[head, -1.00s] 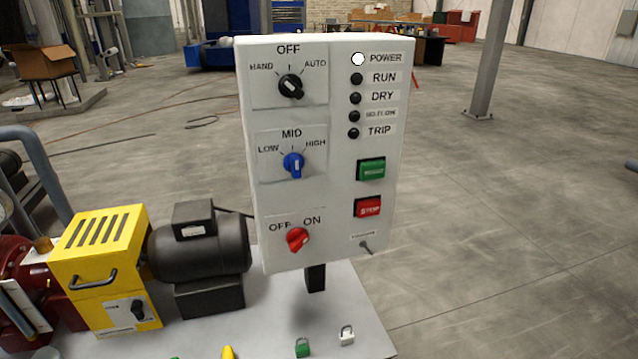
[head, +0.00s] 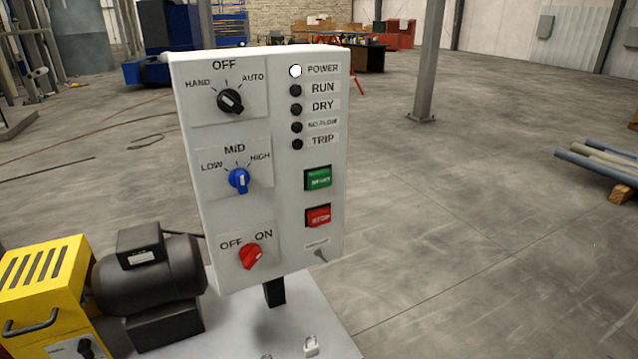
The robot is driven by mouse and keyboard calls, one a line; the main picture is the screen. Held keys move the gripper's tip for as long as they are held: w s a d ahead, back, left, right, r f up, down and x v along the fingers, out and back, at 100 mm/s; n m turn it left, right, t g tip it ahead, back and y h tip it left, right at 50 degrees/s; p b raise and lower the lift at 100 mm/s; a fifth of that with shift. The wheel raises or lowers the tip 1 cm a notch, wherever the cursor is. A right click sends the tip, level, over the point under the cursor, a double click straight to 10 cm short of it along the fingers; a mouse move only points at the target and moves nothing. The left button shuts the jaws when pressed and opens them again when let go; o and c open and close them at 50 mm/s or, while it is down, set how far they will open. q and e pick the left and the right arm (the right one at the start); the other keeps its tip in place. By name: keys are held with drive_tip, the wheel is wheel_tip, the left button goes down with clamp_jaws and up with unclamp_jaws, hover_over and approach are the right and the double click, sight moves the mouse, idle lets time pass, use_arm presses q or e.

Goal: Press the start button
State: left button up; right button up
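The green start button (head: 318,178) is on the right side of the white control panel (head: 270,240), directly above the red stop button (head: 318,215). The white POWER lamp (head: 295,71) is lit; the RUN, DRY, flow and TRIP lamps below it are dark. The panel also has a black HAND/OFF/AUTO knob (head: 231,101), a blue LOW/MID/HIGH knob (head: 238,180) and a red OFF/ON knob (head: 251,256). Neither of my grippers shows in the head view, and nothing touches the panel.
A black motor (head: 148,270) and a yellow housing (head: 45,285) stand left of the panel on a light base plate. A grey column (head: 429,60) and pipes (head: 610,160) are farther right. The floor right of the panel is clear.

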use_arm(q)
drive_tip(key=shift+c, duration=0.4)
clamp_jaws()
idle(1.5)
